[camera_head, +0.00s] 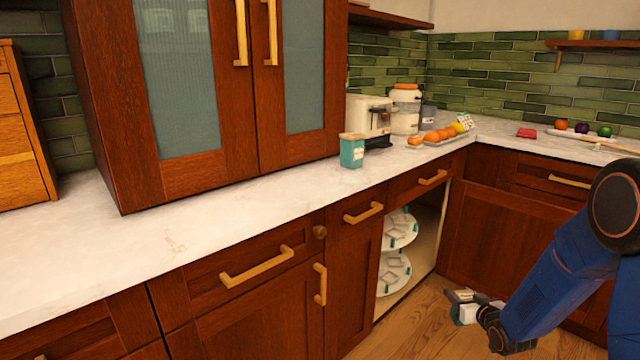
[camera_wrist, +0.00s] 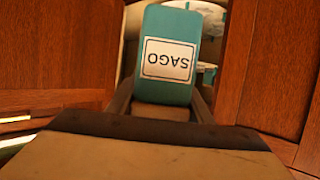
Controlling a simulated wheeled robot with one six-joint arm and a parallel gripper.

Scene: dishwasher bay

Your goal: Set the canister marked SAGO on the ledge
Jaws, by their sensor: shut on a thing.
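The teal canister marked SAGO (camera_wrist: 168,88) is between my gripper's fingers (camera_wrist: 160,105) in the wrist view, its white label upside down. My gripper (camera_head: 468,305) is shut on it, low above the wooden floor in front of the corner cabinets in the head view. There the canister is small and partly hidden. A wooden wall ledge (camera_head: 610,44) at the upper right holds a yellow and a blue cup. Another dark wooden shelf (camera_head: 390,17) is at the top middle. I cannot tell which is the task's ledge.
An open corner cabinet has round white shelves (camera_head: 398,275) with teal-marked items. The counter's left front is clear.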

